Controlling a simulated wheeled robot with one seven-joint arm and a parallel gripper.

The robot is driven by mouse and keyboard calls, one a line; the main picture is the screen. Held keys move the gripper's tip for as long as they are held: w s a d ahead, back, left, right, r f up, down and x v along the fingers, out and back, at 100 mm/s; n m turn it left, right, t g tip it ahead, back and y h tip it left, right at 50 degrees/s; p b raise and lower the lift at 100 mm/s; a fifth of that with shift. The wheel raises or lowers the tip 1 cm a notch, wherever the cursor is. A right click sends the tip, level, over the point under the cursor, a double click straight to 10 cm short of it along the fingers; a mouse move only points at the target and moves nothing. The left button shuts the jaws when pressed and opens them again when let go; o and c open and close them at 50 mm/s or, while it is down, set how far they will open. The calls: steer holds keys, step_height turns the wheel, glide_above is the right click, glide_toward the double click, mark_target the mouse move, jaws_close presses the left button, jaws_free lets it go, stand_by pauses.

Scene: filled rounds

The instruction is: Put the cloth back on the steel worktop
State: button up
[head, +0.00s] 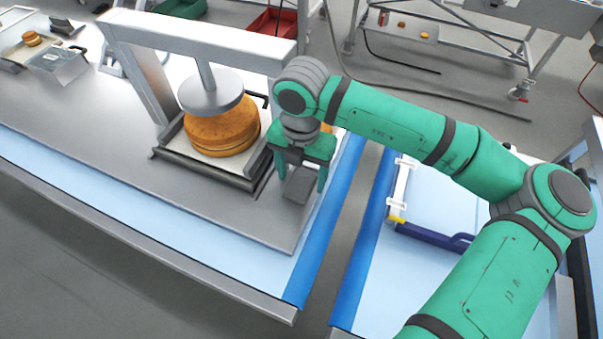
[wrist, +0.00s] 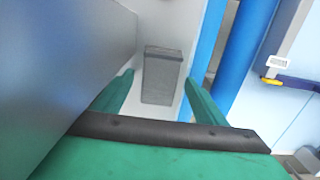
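In the wrist view the grey item (wrist: 162,80) lies between the two green fingers of my gripper (wrist: 160,84). The fingers are spread, with a visible gap on each side of it. I cannot tell whether it rests on the steel or how far the fingertips are above the surface.
A press plate (head: 211,91) on a steel frame (head: 195,42) stands over stacked golden rounds (head: 222,130), close left of my gripper. Blue edge strips (head: 318,240) flank a gap on the right. Beyond it is a pale surface with a blue-handled item (head: 430,236).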

mark_target(302, 180)
step_height(302, 180, up, 12)
steer(key=shift+r, duration=0.2)
stand_by(0.6)
stand_by(0.5)
